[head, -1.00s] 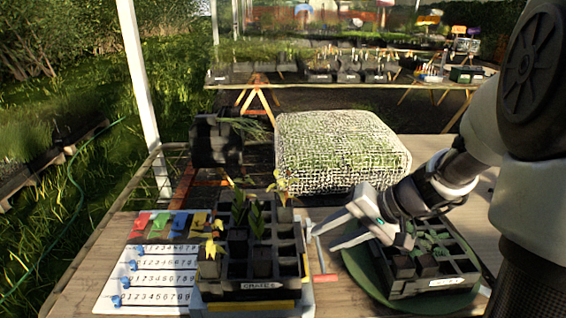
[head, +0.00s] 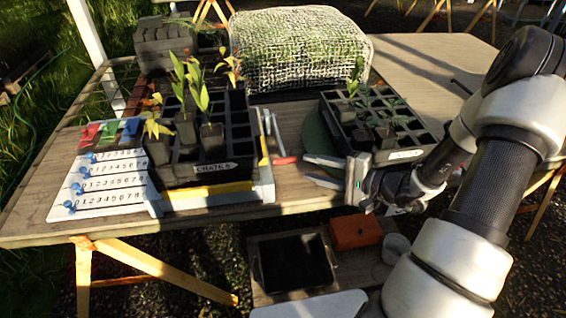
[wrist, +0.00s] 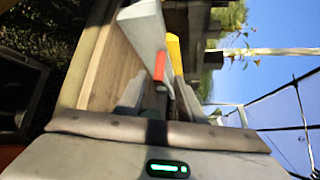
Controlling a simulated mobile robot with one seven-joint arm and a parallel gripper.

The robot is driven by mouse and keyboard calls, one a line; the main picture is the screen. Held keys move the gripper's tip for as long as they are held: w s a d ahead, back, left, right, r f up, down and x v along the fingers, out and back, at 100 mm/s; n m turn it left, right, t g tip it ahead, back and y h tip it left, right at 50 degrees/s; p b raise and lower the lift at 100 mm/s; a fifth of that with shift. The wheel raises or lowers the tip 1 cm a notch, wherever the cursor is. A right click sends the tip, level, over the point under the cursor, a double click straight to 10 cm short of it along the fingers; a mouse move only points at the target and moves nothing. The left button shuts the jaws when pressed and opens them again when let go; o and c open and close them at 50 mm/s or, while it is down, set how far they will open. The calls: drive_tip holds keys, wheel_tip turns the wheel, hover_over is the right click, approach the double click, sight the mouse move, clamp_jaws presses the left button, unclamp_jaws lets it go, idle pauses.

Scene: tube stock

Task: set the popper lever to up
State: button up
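The popper (head: 265,186) is a grey frame with a yellow strip under the black crate, on the table's left half. Its lever (head: 278,136) is a thin grey bar on the right side, slanting down to a red handle (head: 285,160). My gripper (head: 308,170) is open and empty, just right of the red handle, with its fingers pointing left toward it. They look apart in the head view. In the wrist view the red handle (wrist: 160,68) shows ahead of my gripper, and whether it lies between the fingers is hard to tell.
The black crate (head: 222,168) holds several seedlings. A second seedling tray (head: 404,156) stands behind my gripper, partly over a green disc (head: 316,133). A number board (head: 68,190) with blue pegs lies left. A mesh-covered mound (head: 300,50) stands behind. An orange box (head: 354,231) sits below the table front.

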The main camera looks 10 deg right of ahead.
sight(288, 162)
drive_tip(key=b+x, duration=0.1)
drive_tip(key=x, duration=0.9)
drive_tip(key=shift+w+a+f, duration=0.15)
drive_tip(key=shift+w, duration=0.05)
clamp_jaws()
